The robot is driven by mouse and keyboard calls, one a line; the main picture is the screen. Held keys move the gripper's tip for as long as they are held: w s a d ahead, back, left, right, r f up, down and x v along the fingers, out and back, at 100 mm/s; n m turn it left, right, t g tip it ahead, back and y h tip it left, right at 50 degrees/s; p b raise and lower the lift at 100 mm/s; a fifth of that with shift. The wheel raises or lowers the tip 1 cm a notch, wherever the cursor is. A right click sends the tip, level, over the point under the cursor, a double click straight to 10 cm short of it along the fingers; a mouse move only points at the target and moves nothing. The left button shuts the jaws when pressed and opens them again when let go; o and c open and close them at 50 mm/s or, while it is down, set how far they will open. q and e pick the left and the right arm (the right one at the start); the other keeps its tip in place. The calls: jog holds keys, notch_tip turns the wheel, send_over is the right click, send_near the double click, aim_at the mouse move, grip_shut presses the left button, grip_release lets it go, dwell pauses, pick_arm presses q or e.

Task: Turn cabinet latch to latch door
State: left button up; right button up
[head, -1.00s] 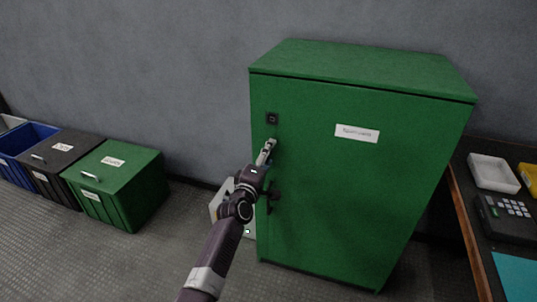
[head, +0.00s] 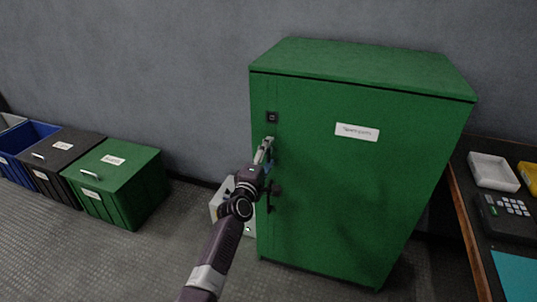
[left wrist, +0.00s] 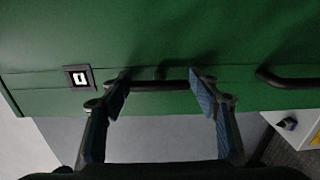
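The green cabinet (head: 340,190) stands with its door looking shut. Near the door's left edge is a small black square fitting (head: 272,117) with a pale mark, also in the left wrist view (left wrist: 80,78). A dark bar-shaped latch or handle (left wrist: 160,86) lies between my left gripper's fingertips (left wrist: 160,82) in the left wrist view. The left gripper is open, with one finger near each end of the bar; contact cannot be told. In the head view my left gripper (head: 264,150) is at the door just below the square fitting and partly hides the bar. My right gripper is out of view.
A second dark handle (left wrist: 288,80) is further along the same edge. A pale box (head: 222,195) stands on the floor left of the cabinet. Green (head: 118,180), black and blue bins stand further left. A table with a white tray (head: 493,172) is at the right.

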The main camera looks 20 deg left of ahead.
pick_arm(q)
jog(key=shift+o, duration=1.3)
jog(key=shift+s, duration=0.1)
jog(key=s, duration=1.1)
jog(key=shift+s+a, duration=0.2)
jog(key=shift+s, duration=0.2)
